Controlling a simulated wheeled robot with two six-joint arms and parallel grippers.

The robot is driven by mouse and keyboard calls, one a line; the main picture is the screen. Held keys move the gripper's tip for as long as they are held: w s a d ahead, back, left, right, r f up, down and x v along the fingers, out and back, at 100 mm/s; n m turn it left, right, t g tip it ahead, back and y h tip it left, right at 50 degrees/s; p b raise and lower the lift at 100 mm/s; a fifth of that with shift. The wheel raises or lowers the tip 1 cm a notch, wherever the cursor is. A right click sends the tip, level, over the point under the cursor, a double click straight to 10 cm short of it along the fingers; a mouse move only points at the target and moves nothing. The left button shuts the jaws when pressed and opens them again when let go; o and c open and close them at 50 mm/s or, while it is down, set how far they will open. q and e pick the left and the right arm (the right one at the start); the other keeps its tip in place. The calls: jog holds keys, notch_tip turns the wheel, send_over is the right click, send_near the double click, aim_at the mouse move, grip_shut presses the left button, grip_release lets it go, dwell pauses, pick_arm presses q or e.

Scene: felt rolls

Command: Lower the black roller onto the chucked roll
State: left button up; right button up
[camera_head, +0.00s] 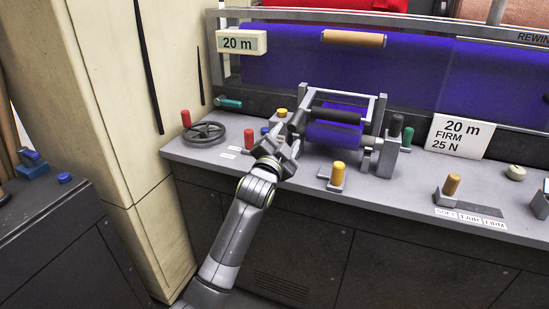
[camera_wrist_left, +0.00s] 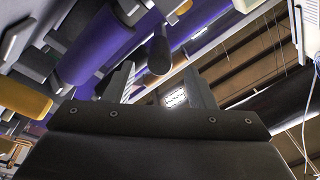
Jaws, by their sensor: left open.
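The black roller (camera_head: 337,115) lies across a grey frame with two upright arms, just above the purple chucked roll (camera_head: 334,134). From this angle I cannot tell whether the two touch. My left gripper (camera_head: 285,143) is open, just left of the frame's left end, with nothing seen between its fingers. In the left wrist view, the fingers (camera_wrist_left: 162,84) stand apart, with the black roller's dark end (camera_wrist_left: 160,52) beyond them and the purple roll (camera_wrist_left: 95,45) to its left. My right gripper is not in view.
A yellow-topped lever (camera_head: 338,174) stands in front of the roll. A handwheel (camera_head: 205,132) with a red knob is at the left. A sign reading 20 m FIRM 25 N (camera_head: 459,136) and an orange-knobbed selector (camera_head: 451,185) are at the right. The bench's front middle is fairly clear.

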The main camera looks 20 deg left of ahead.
pick_arm(q)
jog(key=s+f, duration=0.1)
jog(key=s, duration=0.7)
jog(key=shift+f, duration=0.15)
